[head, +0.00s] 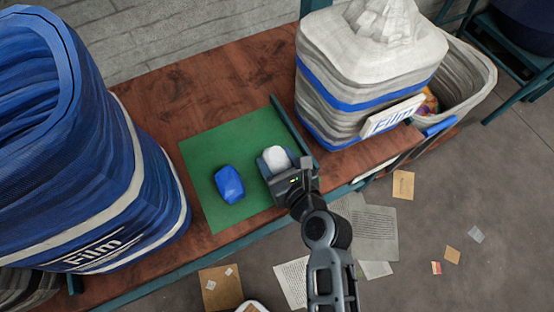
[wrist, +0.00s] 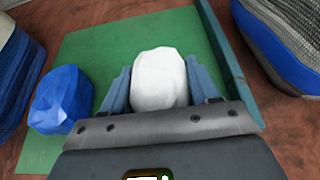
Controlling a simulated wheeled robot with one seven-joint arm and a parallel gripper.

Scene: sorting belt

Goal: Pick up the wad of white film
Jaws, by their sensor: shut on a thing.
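The wad of white film (head: 276,158) is a rounded white lump over the right part of the green mat (head: 205,148). My gripper (head: 277,162) is shut on it. In the wrist view the white wad (wrist: 160,78) sits between the two blue-grey fingers of my gripper (wrist: 160,88), one on each side. Whether the wad touches the mat or is raised from it I cannot tell. Its underside is hidden.
A blue wad (head: 229,184) lies on the mat left of my gripper. A large blue "Film" bin (head: 95,190) stands at the left, and a white-and-blue "Film" bin (head: 365,75) at the back right. A low dark rail (head: 291,124) edges the mat's right side.

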